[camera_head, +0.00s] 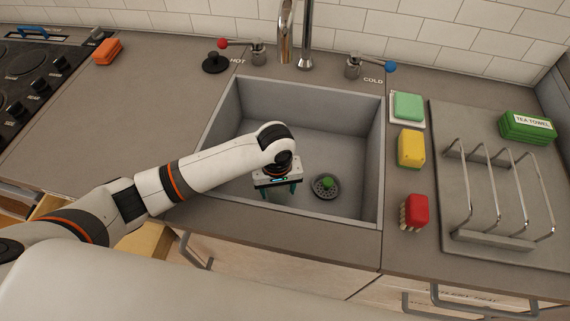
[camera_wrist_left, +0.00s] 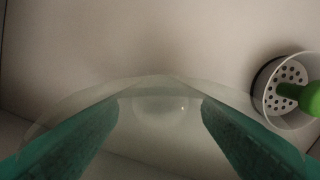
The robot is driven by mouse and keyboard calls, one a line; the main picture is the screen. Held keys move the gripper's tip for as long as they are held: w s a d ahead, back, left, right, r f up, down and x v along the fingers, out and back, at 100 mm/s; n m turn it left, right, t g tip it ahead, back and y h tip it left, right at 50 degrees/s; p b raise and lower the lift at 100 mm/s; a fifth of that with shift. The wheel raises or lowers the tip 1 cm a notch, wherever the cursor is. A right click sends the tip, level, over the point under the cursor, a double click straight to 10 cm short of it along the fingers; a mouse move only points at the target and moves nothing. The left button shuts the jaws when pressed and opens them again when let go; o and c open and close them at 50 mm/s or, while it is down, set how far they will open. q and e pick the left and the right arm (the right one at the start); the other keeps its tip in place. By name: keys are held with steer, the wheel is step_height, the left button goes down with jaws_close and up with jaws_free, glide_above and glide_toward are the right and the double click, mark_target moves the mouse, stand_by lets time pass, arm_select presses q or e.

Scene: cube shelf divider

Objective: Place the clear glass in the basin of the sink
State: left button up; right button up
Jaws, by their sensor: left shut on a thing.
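My left gripper (camera_head: 277,189) is over the sink basin (camera_head: 330,120), near its front wall, pointing down. In the left wrist view its two green fingers (camera_wrist_left: 160,125) are shut on the clear glass (camera_wrist_left: 160,84), whose pale, see-through rim curves between and beyond them. In the head view the glass is hidden or too faint to make out. I cannot tell whether the glass touches the basin floor. My right gripper is not in view.
A drain strainer with a green knob (camera_head: 326,185) sits on the basin floor right of my gripper. The faucet (camera_head: 287,35) rises behind. Sponges (camera_head: 411,147), a red brush (camera_head: 416,211) and a metal rack (camera_head: 500,195) stand right of the sink. The left counter is mostly clear.

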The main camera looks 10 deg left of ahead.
arm_select(q)
steer(key=w, duration=0.8)
steer(key=shift+r, duration=0.15)
steer(key=shift+f, duration=0.6)
steer(key=shift+f, duration=0.15)
steer(key=o, duration=1.1)
steer(key=shift+r, duration=3.85)
